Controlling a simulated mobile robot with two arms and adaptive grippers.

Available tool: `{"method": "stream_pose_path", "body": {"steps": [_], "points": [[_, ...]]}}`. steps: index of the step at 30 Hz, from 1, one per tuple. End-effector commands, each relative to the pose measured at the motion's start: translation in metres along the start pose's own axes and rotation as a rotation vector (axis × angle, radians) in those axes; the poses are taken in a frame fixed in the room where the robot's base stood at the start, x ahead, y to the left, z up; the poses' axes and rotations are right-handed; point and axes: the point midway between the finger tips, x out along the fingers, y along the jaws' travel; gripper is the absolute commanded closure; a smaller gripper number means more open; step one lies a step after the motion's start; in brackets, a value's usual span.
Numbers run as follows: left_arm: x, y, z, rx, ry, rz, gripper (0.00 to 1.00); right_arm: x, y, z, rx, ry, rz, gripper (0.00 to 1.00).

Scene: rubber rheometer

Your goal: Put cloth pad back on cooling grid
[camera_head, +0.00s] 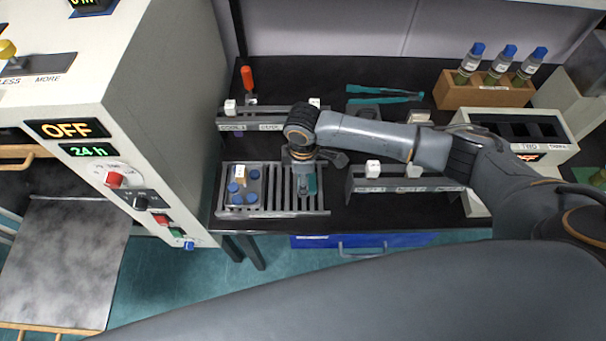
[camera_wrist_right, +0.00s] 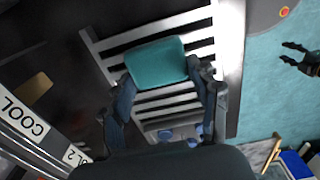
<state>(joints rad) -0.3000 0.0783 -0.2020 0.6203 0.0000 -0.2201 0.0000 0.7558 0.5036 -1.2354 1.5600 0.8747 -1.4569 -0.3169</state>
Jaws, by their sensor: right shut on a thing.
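The teal cloth pad (camera_wrist_right: 158,63) is between the fingertips of my right gripper (camera_wrist_right: 166,82) in the right wrist view. In the head view a strip of the pad (camera_head: 312,184) shows beside my right gripper (camera_head: 303,186), which points down. The pale slatted cooling grid (camera_head: 276,190) lies under them, and its slats also show in the wrist view (camera_wrist_right: 203,32). The pad is over the right part of the grid; I cannot tell whether it touches the slats. A dark jaw-like part, seemingly my left gripper (camera_wrist_right: 300,58), shows over the floor in the wrist view; its opening is unclear.
The white oven cabinet (camera_head: 165,130) is close on the left. A labelled rail (camera_head: 350,184) stands right of the grid. Teal-handled tongs (camera_head: 385,95) and a wooden vial rack (camera_head: 482,92) are farther back.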

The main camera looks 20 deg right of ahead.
Motion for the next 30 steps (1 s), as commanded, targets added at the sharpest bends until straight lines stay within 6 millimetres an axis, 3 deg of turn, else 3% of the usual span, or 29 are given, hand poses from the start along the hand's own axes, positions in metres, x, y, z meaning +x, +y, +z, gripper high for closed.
{"method": "stream_pose_path", "body": {"steps": [11,12,15,25,30], "points": [[0.0,-0.001,0.0,-0.002,0.001,-0.001,0.55,0.006,-0.001,0.0,-0.001,0.0,-0.001,0.65],[0.0,-0.001,0.0,-0.002,0.001,-0.001,0.55,0.006,-0.001,-0.001,-0.001,0.0,-0.001,0.36],[0.0,-0.001,0.0,-0.002,0.001,-0.001,0.55,0.005,-0.001,-0.001,-0.001,0.0,-0.001,0.17],[0.0,-0.002,0.0,-0.002,0.0,-0.003,0.55,0.004,-0.001,-0.001,-0.001,0.0,0.0,0.17],[0.003,-0.002,0.0,-0.002,0.0,-0.003,0.55,-0.01,0.001,-0.001,0.0,0.003,0.002,0.17]]}}
